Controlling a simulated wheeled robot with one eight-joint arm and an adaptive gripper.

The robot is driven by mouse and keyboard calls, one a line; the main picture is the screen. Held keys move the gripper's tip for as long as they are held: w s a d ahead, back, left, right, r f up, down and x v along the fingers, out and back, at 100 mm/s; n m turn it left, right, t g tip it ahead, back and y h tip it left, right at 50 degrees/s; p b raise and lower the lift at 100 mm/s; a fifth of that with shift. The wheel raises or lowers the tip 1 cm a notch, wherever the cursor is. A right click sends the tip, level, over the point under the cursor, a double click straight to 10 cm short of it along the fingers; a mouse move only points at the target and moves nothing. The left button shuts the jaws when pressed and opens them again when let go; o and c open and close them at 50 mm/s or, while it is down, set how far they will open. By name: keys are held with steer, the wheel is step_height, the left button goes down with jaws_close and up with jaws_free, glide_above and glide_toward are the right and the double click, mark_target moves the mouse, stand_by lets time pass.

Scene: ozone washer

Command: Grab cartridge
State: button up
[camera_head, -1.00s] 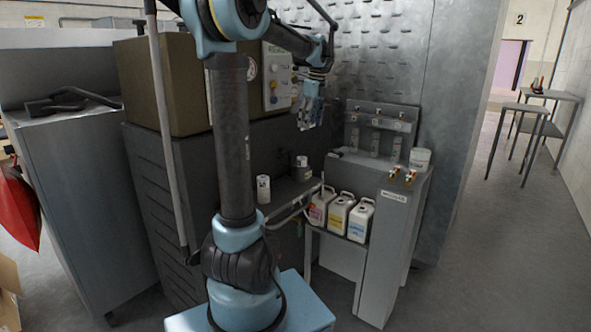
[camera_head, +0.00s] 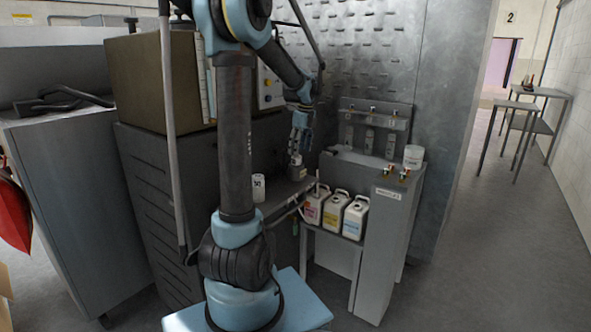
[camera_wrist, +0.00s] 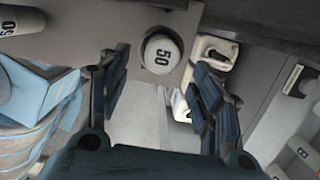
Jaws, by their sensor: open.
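My gripper (camera_head: 300,148) points down, open and empty, just above a short cartridge (camera_head: 296,161) on the grey shelf. In the wrist view this cartridge, marked "50" (camera_wrist: 161,54), shows as a white round top in a grey holder. It lies between and slightly beyond the fingertips of my gripper (camera_wrist: 160,82), with no contact that I can make out. A second white cartridge (camera_head: 259,188) stands to the left on the shelf. Its marked side (camera_wrist: 7,27) is cut off at the left edge of the wrist view.
Several white jugs (camera_head: 333,210) stand on a low shelf right of the cartridges. A grey sink cabinet (camera_head: 390,235) with taps and a white tub (camera_head: 413,157) stands further right. A brown box-shaped machine (camera_head: 160,85) is at the left. Open floor lies at the right.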

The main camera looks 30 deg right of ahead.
mark_target(296, 167)
steer(key=f, duration=0.1)
steer(key=w+f, duration=0.1)
steer(key=f, duration=0.2)
steer(key=shift+w+a, duration=0.25)
steer(key=shift+w, duration=0.05)
steer(key=shift+f, duration=0.4)
steer(key=c, duration=1.2)
